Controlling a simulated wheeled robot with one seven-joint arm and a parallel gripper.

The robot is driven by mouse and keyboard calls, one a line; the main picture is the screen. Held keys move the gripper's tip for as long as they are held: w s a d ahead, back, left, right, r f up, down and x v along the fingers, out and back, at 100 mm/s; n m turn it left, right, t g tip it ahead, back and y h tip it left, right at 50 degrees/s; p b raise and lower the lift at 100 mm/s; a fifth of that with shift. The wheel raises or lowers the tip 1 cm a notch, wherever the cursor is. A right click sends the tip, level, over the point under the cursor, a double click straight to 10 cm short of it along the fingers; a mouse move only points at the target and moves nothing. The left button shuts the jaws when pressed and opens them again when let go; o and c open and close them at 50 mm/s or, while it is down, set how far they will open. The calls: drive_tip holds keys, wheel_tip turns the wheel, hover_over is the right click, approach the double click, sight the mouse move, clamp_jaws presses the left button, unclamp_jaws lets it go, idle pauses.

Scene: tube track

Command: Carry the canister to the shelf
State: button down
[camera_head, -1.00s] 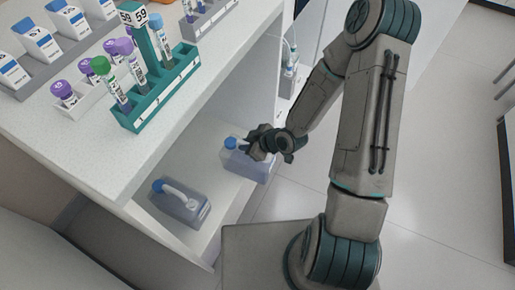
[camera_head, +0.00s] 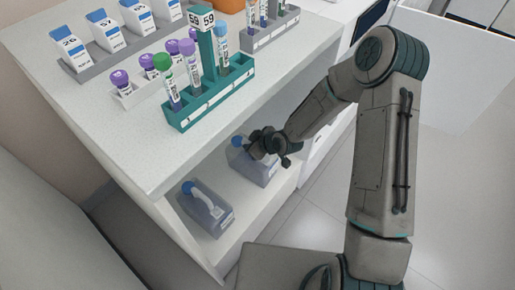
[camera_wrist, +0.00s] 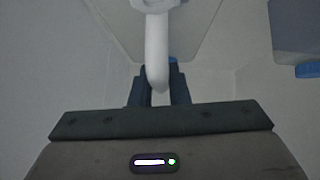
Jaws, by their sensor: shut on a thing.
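A translucent grey-blue canister (camera_head: 262,173) with a blue cap is at the lower shelf (camera_head: 240,228), under the tabletop. My gripper (camera_head: 264,146) is at its top, shut on its handle. In the wrist view the pale handle (camera_wrist: 156,45) runs down between the dark fingers (camera_wrist: 157,90). I cannot tell whether the canister rests on the shelf or hangs just above it. A second, similar canister (camera_head: 206,210) stands on the shelf, nearer and to the left. Its corner (camera_wrist: 295,28) and blue cap seem to show at the wrist view's upper right.
The tabletop (camera_head: 130,125) overhangs the shelf. It holds a teal rack (camera_head: 210,104) of capped tubes, a grey rack (camera_head: 270,36) of tubes and several labelled white boxes (camera_head: 110,36). Open floor (camera_head: 315,215) lies right of the shelf.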

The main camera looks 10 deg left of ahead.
drive_tip(key=shift+w+a+f, duration=0.15)
drive_tip(key=shift+w+a, duration=0.1)
drive_tip(key=shift+a, duration=0.1)
idle(0.3)
drive_tip(key=shift+s+a+f+b, duration=0.2)
drive_tip(key=shift+s+f+b, duration=0.1)
drive_tip(key=shift+s+b, duration=0.25)
drive_tip(key=shift+s+f+b, duration=0.15)
drive_tip(key=shift+f+b, duration=0.25)
drive_tip(key=shift+b, duration=0.15)
idle(0.4)
drive_tip(key=c, duration=1.3)
unclamp_jaws()
drive_tip(key=shift+f, duration=0.1)
